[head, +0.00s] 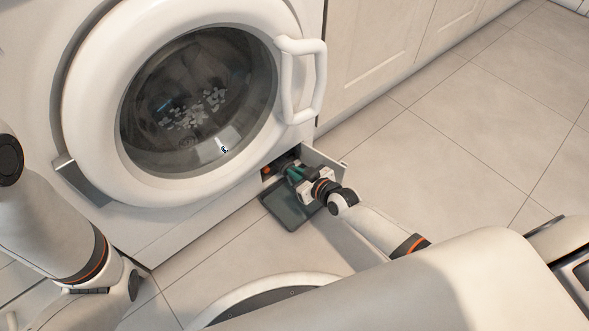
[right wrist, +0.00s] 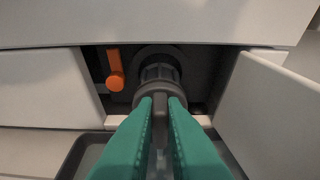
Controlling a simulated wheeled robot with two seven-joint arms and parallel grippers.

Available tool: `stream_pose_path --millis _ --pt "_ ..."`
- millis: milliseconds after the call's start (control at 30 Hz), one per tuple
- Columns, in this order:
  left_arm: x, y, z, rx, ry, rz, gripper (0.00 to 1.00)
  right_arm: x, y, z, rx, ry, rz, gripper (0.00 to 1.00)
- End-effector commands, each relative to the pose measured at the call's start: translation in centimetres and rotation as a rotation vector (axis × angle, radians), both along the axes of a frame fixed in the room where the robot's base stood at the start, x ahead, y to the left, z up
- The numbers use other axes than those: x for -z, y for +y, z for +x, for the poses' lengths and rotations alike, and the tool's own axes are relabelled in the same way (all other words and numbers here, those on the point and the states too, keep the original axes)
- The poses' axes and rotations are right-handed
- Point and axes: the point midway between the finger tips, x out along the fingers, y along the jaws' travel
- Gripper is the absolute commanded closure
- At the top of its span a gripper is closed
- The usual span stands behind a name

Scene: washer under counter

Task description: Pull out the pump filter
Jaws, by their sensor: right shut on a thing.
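The pump filter (right wrist: 160,82) is a dark grey round cap with a ribbed edge and a grip bar, inside the open recess low on the washer (head: 230,205). In the right wrist view, the green fingers of my right gripper (right wrist: 160,105) point straight at it and are shut on its grip bar. In the head view, my right gripper (head: 298,176) reaches into the recess, and its wrist hides the filter. The left arm stands at the left edge of the head view; its gripper does not show.
The small flap (head: 322,160) stands open at the recess's right side. An orange lever (right wrist: 115,72) sits left of the filter. A dark shallow tray (head: 287,212) lies on the floor under the recess. The washer's round door (head: 90,120) is shut. Tiled floor is clear at right.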

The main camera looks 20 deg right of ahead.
Motion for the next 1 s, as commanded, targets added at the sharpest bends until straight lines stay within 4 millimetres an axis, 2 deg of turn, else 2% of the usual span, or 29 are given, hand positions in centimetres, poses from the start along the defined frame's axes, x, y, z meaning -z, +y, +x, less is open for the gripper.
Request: stream_pose_path --millis 500,1000 --pt "-0.7 0.0 0.0 0.0 0.0 0.0 0.73 -0.1 -0.5 -1.4 0.0 -0.001 0.0 1.0" --pt "-0.7 0.0 0.0 0.0 0.0 0.0 0.73 -0.1 -0.5 -1.5 0.0 -0.002 0.001 1.0"
